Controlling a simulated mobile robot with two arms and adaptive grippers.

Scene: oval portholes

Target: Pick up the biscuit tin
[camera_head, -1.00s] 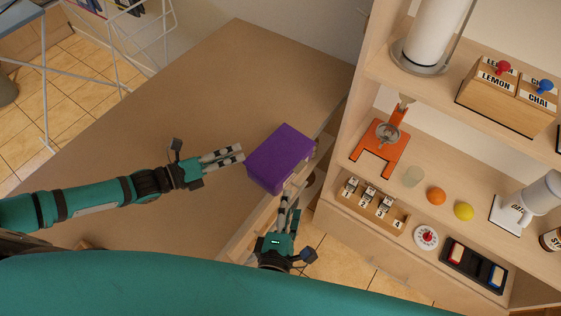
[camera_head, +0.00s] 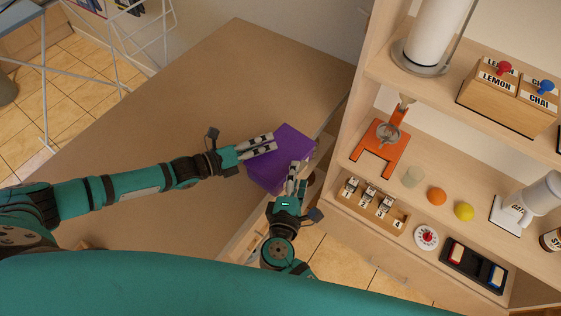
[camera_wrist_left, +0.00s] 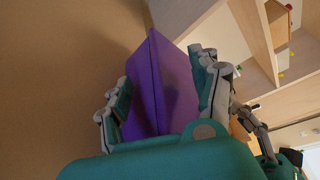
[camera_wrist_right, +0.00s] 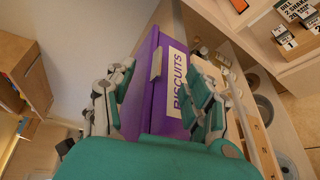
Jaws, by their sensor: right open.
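The biscuit tin (camera_head: 292,143) is a purple box at the right edge of the wooden table. My left gripper (camera_head: 273,143) is open over its left side, with fingers on both sides of the purple box in the left wrist view (camera_wrist_left: 166,88). My right gripper (camera_head: 298,174) is open at the near right side of the tin. In the right wrist view the tin (camera_wrist_right: 158,75), with a "BISCUITS" label, stands between its spread fingers. Contact between fingers and tin cannot be told. My grippers hide parts of the tin.
The tabletop (camera_head: 190,110) is bare to the left and behind the tin. A wooden shelf unit to the right holds an orange stand (camera_head: 381,149), numbered blocks (camera_head: 369,199), an orange ball (camera_head: 436,195) and a yellow ball (camera_head: 464,211). A drying rack (camera_head: 125,40) stands beyond the table.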

